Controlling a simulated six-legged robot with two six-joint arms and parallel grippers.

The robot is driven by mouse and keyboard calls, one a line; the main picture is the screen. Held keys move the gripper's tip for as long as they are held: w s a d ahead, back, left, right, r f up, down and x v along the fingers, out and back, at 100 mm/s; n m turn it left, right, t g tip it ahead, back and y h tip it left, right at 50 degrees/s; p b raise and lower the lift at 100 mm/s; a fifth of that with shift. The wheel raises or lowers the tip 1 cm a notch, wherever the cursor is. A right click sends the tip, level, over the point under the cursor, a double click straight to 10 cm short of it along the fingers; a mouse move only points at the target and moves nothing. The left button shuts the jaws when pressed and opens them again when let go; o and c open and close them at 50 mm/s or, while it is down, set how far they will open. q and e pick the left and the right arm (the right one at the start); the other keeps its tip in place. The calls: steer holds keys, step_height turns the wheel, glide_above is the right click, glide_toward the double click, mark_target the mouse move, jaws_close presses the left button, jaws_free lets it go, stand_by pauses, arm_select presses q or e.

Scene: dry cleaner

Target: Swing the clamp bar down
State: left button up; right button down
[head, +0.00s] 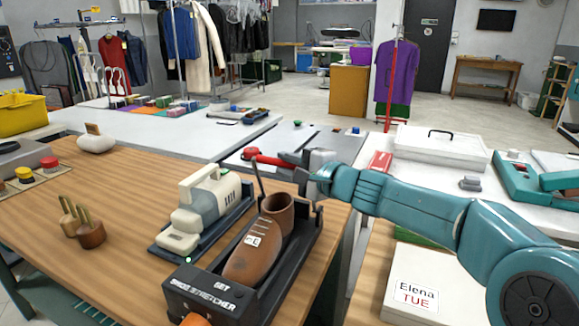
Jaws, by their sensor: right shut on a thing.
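The clamp bar's red grip (266,160) lies nearly level above the far end of the shoe stretcher (215,301). A thin dark upright (258,181) shows beneath the grip, so the bar appears raised. My right gripper (293,162) comes in from the right and is shut on the clamp bar near the right end of the red part. Its fingers hide that end and where the bar joins the frame. A brown shoe (247,262) with light laces and a tag sits in the black stretcher, below the gripper. My left gripper is out of view.
A grey-white handheld machine (205,205) stands on a dark base just left of the stretcher. A white box labelled Elena TUE (414,296) lies under my right arm.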

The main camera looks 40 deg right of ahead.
steer(key=c, duration=1.1)
jaws_free()
steer(key=shift+w+a, duration=0.1)
steer(key=shift+o, duration=0.2)
steer(key=shift+s, duration=0.5)
steer(key=s+d+r, duration=0.1)
steer(key=s, duration=1.4)
steer(key=shift+s+d+r, duration=0.15)
steer(key=shift+d+r, duration=0.05)
steer(key=shift+d, duration=0.1)
